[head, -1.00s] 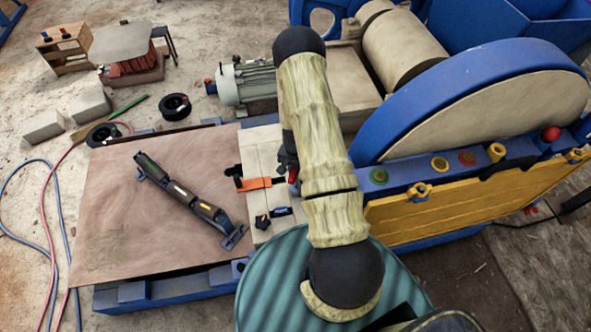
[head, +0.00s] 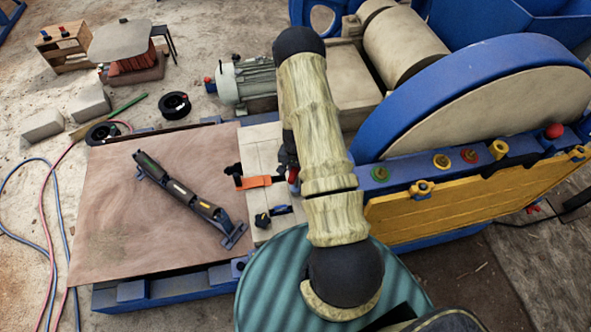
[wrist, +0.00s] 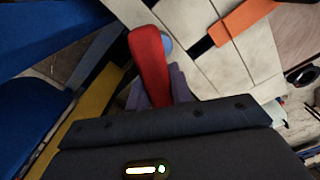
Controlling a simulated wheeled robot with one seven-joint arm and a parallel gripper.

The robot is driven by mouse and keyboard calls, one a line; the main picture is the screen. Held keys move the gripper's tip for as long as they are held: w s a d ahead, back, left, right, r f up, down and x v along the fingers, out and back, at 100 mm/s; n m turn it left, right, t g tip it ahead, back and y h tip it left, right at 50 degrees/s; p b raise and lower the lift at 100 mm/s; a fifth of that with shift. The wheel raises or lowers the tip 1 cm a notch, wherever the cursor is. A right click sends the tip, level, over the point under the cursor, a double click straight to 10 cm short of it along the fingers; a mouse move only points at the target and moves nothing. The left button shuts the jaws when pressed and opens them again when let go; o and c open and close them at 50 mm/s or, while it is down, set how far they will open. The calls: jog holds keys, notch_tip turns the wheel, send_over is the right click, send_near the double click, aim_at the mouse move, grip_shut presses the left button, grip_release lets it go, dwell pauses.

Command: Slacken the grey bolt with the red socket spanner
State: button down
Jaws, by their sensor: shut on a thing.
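My gripper (wrist: 158,88) is shut on the red socket spanner (wrist: 150,62), whose red length points up and away in the wrist view. Purple fingers show on both sides of it. In the head view my arm covers most of the gripper, and only a small red bit of the spanner (head: 293,174) shows at the arm's left edge. I cannot make out the grey bolt in either view. A light blue round part (wrist: 166,42) shows just behind the spanner, partly hidden by it; I cannot tell whether they touch.
An orange-handled tool (head: 258,182) and a small blue-and-black tool (head: 281,210) lie on the pale block left of my arm. Coloured bolts, including a green one (head: 379,174), line the blue beam above the yellow guard (head: 470,205). A brown board (head: 120,220) holds a long dark tool (head: 190,200).

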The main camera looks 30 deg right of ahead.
jog(key=shift+f, duration=0.2)
dwell(0.5)
jog(key=shift+b, duration=0.3)
jog(key=shift+n, duration=0.6)
jog(key=n+b, duration=0.1)
jog(key=n, duration=0.3)
jog(key=shift+n, duration=0.9)
